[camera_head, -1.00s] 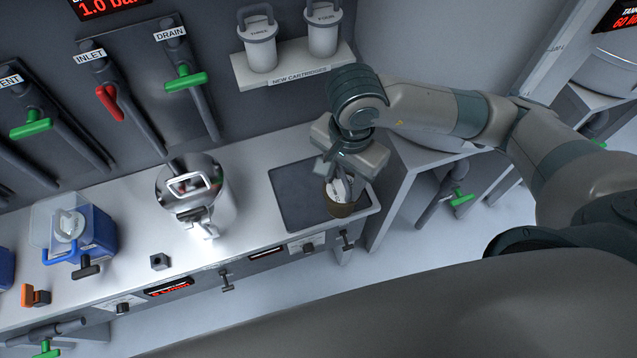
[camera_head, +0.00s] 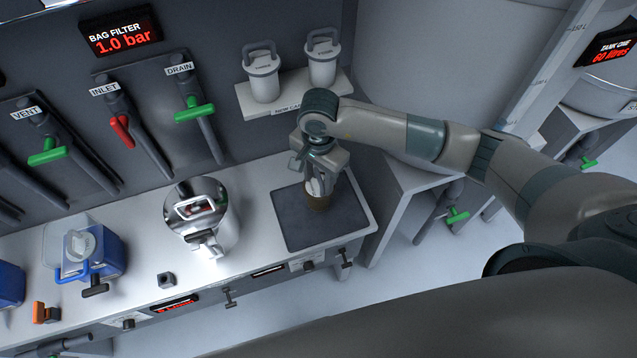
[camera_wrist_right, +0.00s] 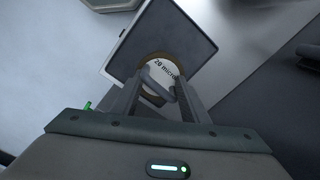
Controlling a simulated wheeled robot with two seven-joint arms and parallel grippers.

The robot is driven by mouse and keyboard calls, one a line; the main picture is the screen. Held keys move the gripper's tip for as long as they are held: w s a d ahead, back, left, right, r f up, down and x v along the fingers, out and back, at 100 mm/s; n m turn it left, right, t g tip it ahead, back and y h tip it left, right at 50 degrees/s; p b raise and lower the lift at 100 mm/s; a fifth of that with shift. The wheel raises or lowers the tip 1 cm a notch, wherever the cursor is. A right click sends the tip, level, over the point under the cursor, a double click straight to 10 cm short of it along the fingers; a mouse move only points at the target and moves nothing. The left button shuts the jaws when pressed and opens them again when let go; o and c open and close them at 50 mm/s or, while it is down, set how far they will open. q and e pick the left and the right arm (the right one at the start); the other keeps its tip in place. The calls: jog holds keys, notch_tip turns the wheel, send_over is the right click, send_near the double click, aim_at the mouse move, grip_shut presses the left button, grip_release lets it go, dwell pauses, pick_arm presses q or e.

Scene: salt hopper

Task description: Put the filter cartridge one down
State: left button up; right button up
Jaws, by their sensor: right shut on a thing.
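The filter cartridge (camera_head: 318,202), with a brown body and pale top, is upright over the dark mat (camera_head: 310,232) on the counter. My right gripper (camera_head: 320,178) points down and is shut on the cartridge's handle. In the right wrist view, the cartridge (camera_wrist_right: 160,68) shows a round white top marked "20 micron" inside a brown rim, with the handle between the fingers of my right gripper (camera_wrist_right: 162,92). The dark mat (camera_wrist_right: 198,40) lies beneath it. I cannot tell whether the cartridge touches the mat. My left gripper is not in view.
A shiny filter housing (camera_head: 203,222) stands left of the mat. A blue box (camera_head: 95,255) is at the left. The mat's front part is clear.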

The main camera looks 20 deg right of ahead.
aim_at(319, 188)
dwell(0.3)
notch_tip(319, 188, down, 3)
jog(key=shift+f+p, duration=0.1)
jog(key=shift+p, duration=1.05)
jog(key=shift+f, duration=0.4)
jog(key=shift+c, duration=0.2)
jog(key=shift+f, duration=0.1)
jog(key=shift+f, duration=0.1)
jog(key=o, duration=1.3)
jog(key=shift+o, duration=0.2)
